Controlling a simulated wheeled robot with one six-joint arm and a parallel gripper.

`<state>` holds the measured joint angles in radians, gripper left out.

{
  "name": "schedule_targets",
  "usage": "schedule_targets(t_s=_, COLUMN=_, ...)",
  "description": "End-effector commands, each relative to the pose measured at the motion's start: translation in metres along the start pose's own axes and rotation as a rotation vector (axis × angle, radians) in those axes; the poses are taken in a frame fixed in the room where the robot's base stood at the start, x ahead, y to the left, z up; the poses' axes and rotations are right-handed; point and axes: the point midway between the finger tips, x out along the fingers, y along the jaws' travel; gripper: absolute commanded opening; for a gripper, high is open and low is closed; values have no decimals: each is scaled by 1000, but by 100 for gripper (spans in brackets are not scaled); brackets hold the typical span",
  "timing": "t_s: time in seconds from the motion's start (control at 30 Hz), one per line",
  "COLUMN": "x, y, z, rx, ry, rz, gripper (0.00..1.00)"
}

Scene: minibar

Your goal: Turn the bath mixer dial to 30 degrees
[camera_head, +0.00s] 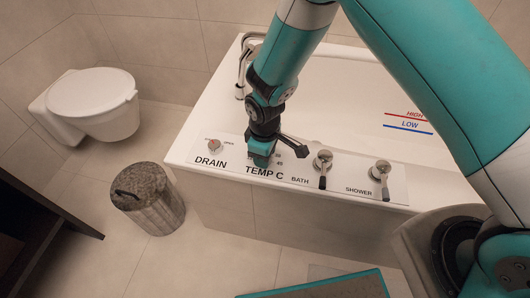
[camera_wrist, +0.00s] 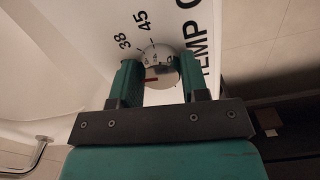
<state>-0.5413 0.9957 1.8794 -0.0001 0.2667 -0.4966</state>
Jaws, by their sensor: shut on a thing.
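The temperature dial (camera_wrist: 160,55) is a round chrome knob on the tub's white control panel (camera_head: 228,152), by the TEMP C label. In the wrist view the marks 38 and 45 show beside it, and a small red mark shows on its face. I cannot read its exact setting. My gripper (camera_head: 262,153) points down at the panel, and in the head view it hides the dial. In the wrist view my green fingers (camera_wrist: 156,72) stand on both sides of the dial and are closed on it.
A drain knob (camera_head: 214,143) sits left of the dial. The bath lever (camera_head: 323,165) and shower lever (camera_head: 381,172) stand close on the right. A metal bar (camera_head: 241,75) is at the tub's far left. A toilet (camera_head: 103,97) and a bin (camera_head: 148,195) stand left of the tub.

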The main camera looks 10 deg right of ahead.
Motion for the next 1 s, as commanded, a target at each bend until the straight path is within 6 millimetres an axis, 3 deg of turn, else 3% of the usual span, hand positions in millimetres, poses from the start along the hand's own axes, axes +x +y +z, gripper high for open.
schedule_targets(t_s=0.3, x=0, y=0, z=0, rx=1, ry=0, rz=0, gripper=18)
schedule_targets(t_s=0.33, x=0, y=0, z=0, rx=0, ry=0, rz=0, gripper=46)
schedule_targets(t_s=0.43, x=0, y=0, z=0, rx=0, ry=0, rz=0, gripper=66)
schedule_targets(t_s=0.77, x=-4, y=0, z=0, rx=-1, ry=1, rz=1, gripper=66)
schedule_targets(t_s=0.87, x=-16, y=0, z=-1, rx=-1, ry=3, rz=2, gripper=66)
schedule_targets(t_s=1.0, x=-46, y=1, z=-1, rx=-1, ry=4, rz=2, gripper=66)
